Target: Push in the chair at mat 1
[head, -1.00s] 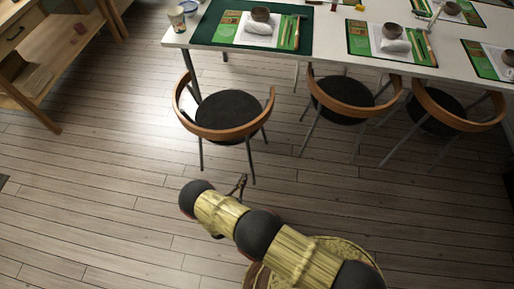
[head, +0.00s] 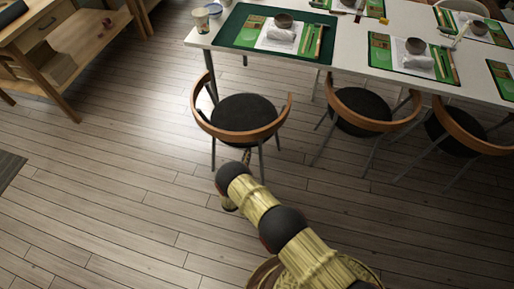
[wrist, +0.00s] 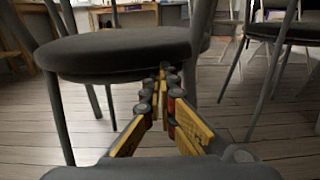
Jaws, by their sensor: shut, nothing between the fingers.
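The chair (head: 243,113) at the leftmost place has a round dark seat, a curved wooden backrest and grey legs. It stands out from the table's front edge, with floor showing between seat and table. The dark green mat (head: 228,39) lies on the table beyond it; no number on it is legible. My gripper (head: 247,157) is at the chair's rear, low behind the backrest. In the wrist view my gripper (wrist: 165,72) is shut and empty, its tips at the underside edge of the dark seat (wrist: 110,50), between the legs. Whether they touch is unclear.
The white table (head: 345,62) carries several place settings with bowls and cloths. Two more chairs (head: 360,108) (head: 460,130) stand close on the right. A wooden shelf unit (head: 65,45) is at the left.

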